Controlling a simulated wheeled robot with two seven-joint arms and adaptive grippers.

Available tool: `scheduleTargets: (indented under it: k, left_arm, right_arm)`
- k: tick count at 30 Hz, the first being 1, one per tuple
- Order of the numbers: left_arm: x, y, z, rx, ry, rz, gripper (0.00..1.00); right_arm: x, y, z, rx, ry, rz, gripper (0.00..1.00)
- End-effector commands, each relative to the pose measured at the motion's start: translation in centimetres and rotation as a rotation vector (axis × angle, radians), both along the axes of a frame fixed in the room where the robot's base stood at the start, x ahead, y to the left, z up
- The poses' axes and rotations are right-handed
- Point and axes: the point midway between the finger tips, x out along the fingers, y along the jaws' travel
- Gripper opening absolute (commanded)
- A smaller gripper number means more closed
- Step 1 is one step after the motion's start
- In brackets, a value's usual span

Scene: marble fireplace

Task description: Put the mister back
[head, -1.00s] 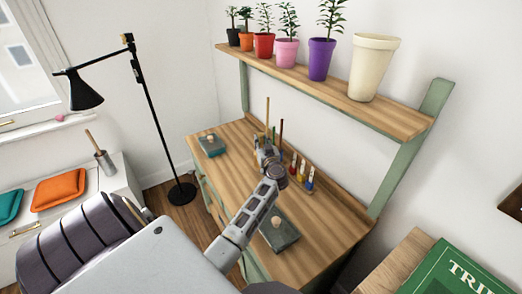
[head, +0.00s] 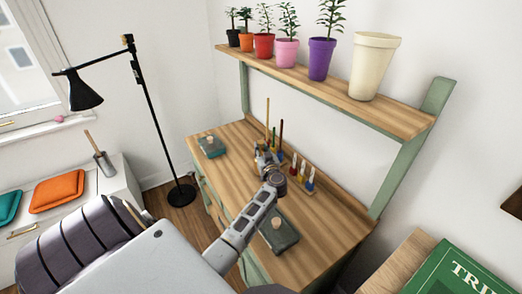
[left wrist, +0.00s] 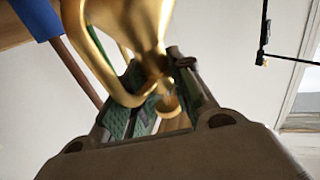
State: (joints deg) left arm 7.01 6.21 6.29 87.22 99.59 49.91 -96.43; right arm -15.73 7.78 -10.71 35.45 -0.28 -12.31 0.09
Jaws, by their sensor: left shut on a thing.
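The mister, a golden, shiny metal body with a curved looped part (left wrist: 125,30), fills the upper middle of the left wrist view. My left gripper (left wrist: 155,75) is shut on it, with green padded fingers on either side. In the head view my left gripper (head: 264,156) is over the wooden bench (head: 240,182), beside a row of small tools. The mister is too small and covered to make out there. Whether it touches the bench I cannot tell. My right gripper is not in view.
Coloured tools (head: 310,181) stand in a rack right of the gripper. A shelf (head: 400,117) with potted plants and a cream pot (head: 373,70) hangs above. A black lamp (head: 157,125) stands left.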

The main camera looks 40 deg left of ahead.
Motion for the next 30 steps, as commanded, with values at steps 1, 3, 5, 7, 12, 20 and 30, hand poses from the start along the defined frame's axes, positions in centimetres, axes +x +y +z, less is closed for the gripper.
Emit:
scheduleTargets:
  k: [1, 3, 5, 7, 12, 20, 30]
  left_arm:
    - [0.0, 0.0, 0.0, 0.001, -0.001, 0.0, 0.0]
    - [0.0, 0.0, -0.2, 0.001, 0.001, 0.0, 0.24]
    - [0.0, 0.0, -0.2, 0.001, 0.001, 0.0, 0.32]
    - [0.0, 0.0, -0.2, 0.001, 0.001, 0.0, 0.41]
    - [0.0, 0.0, -0.2, 0.0, 0.0, 0.0, 0.44]
    - [0.0, 0.0, -0.1, -0.001, -0.001, 0.0, 0.44]
    - [-1.4, -2.1, 0.0, -0.003, 0.001, -0.001, 0.44]
  right_arm:
    - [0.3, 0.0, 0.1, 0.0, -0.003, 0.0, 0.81]
    - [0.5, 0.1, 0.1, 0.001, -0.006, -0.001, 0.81]
    - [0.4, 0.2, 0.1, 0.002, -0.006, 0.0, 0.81]
    - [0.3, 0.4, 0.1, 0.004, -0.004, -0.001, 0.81]
    - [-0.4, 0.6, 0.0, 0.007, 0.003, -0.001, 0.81]
    - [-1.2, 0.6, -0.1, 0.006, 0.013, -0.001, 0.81]
    - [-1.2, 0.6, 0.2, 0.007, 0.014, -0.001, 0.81]
